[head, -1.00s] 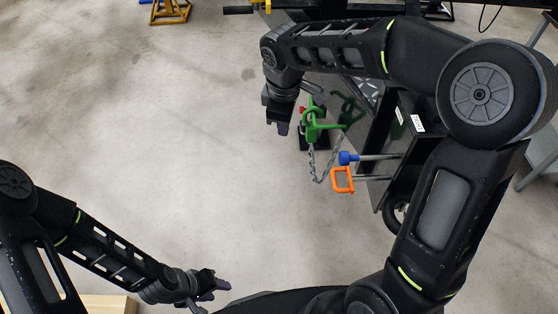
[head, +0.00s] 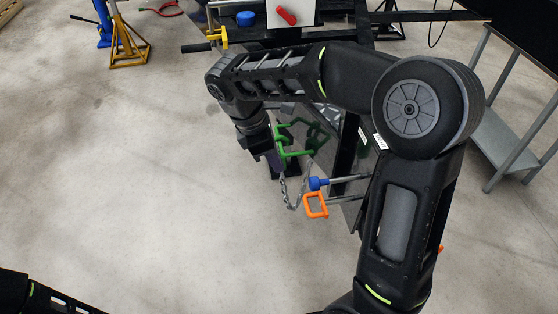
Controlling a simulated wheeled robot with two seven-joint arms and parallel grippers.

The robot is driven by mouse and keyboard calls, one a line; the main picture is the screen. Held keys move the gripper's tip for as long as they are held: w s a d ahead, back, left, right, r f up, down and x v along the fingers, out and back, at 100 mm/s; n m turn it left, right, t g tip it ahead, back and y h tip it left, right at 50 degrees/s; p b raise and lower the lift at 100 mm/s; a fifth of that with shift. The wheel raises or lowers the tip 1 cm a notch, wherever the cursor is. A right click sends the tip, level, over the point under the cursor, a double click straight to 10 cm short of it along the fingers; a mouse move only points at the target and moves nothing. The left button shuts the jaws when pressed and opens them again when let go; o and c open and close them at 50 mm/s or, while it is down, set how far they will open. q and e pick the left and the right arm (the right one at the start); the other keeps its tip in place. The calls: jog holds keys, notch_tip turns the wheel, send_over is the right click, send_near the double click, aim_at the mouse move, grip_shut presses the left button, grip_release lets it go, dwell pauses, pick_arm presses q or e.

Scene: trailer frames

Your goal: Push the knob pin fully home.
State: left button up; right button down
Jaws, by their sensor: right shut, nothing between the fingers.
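My right gripper (head: 272,170) is at the left side of the black frame's front end, beside a green handle-like part (head: 290,150). It is shut and empty, partly hidden by its own dark body, and I cannot tell whether it touches the green part. A blue knob (head: 318,184) sits on the end of a grey rod sticking out from the frame, right of and below the gripper. I cannot tell for certain which part is the knob pin; no small red part shows by the gripper. My left gripper is out of view.
An orange loop handle (head: 316,205) is just below the blue knob, and a grey chain (head: 290,195) hangs beside it. A yellow stand (head: 128,45) and a grey-legged table (head: 500,130) stand farther off. The concrete floor at left is clear.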

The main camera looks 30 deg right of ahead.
aim_at(319, 183)
jog(key=s+d+f+b, duration=0.1)
jog(key=s+d+f, duration=0.1)
jog(key=d+f, duration=0.4)
jog(key=shift+s+f, duration=0.15)
jog(key=shift+f, duration=0.75)
jog(key=s+d+p, duration=0.1)
jog(key=s+d, duration=0.1)
jog(key=d, duration=0.6)
jog(key=shift+s+p, duration=0.3)
jog(key=shift+p, duration=0.05)
jog(key=shift+a, duration=0.15)
